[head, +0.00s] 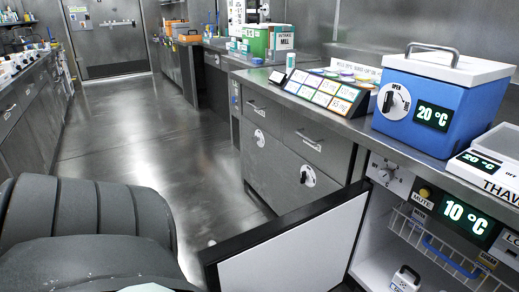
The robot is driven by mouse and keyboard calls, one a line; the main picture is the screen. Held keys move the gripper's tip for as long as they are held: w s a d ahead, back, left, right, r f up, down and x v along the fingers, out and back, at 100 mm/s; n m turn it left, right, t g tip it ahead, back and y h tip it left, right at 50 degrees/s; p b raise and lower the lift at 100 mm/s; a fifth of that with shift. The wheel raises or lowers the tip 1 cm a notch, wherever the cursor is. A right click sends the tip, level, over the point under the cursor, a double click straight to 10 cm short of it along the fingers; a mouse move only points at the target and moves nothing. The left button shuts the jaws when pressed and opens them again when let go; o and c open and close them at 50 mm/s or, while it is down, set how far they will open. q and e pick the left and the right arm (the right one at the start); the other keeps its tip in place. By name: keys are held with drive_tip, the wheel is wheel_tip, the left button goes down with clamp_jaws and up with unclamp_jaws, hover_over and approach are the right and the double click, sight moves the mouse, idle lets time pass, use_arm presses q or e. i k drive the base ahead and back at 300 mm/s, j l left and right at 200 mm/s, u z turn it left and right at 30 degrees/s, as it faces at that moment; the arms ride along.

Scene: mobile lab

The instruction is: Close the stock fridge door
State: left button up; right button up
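The stock fridge door (289,258) stands wide open in the lower middle of the head view. Its white inner face and dark rim show, and its lower part is cut off by the picture's bottom edge. It swings out from the fridge's left side into the aisle. The fridge (373,245) is under the right bench, with a 10 °C display (467,216), a white interior and a wire basket (433,245) inside. A small white handled item (405,280) sits below the basket. Neither gripper is in view; a dark grey part, apparently my arm, fills the lower left.
The bench (345,127) above holds a blue box (437,104) with a 20 °C display, a thaw unit (495,160) and a sloped label rack (321,92). Drawers (290,145) lie left of the fridge. The aisle floor (150,140) is clear towards the far door (105,38).

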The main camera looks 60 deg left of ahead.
sight(310, 248)
drive_tip(key=k+j+u, duration=0.1)
drive_tip(key=j, duration=0.2)
drive_tip(key=k+j+u, duration=0.1)
drive_tip(key=j, duration=0.2)
drive_tip(key=k+j+u, duration=0.1)
drive_tip(key=j, duration=0.2)
drive_tip(key=j+z, duration=0.25)
drive_tip(key=j, duration=0.25)
drive_tip(key=k+j+z, duration=0.1)
drive_tip(key=j+z, duration=0.15)
drive_tip(key=j, duration=0.25)
